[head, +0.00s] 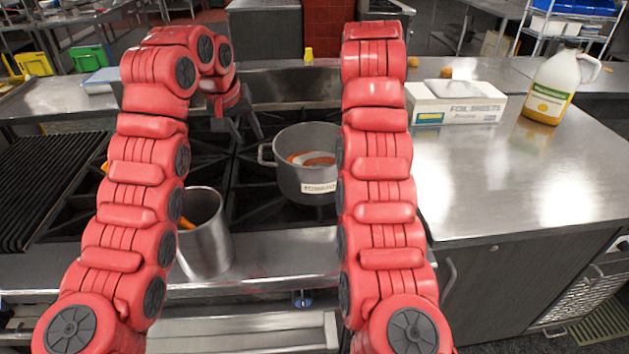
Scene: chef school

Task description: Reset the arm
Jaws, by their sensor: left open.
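My left arm reaches up from the lower left and bends over the stove. My left gripper (236,122) points down above the burners, left of the pot, with its dark fingers apart and nothing seen between them. My right arm stretches straight ahead, to the right of the pot. Its gripper is hidden behind or beyond the arm's upper end. A grey pot (300,180) with a label stands on the stove, with something orange and white inside. My right arm covers its right side.
A steel cylinder container (207,240) stands in front, partly behind my left arm. A foil sheets box (455,103) and a jug with yellow contents (552,88) stand on the right counter (480,190), whose front is clear. A grill grate (50,180) is at left.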

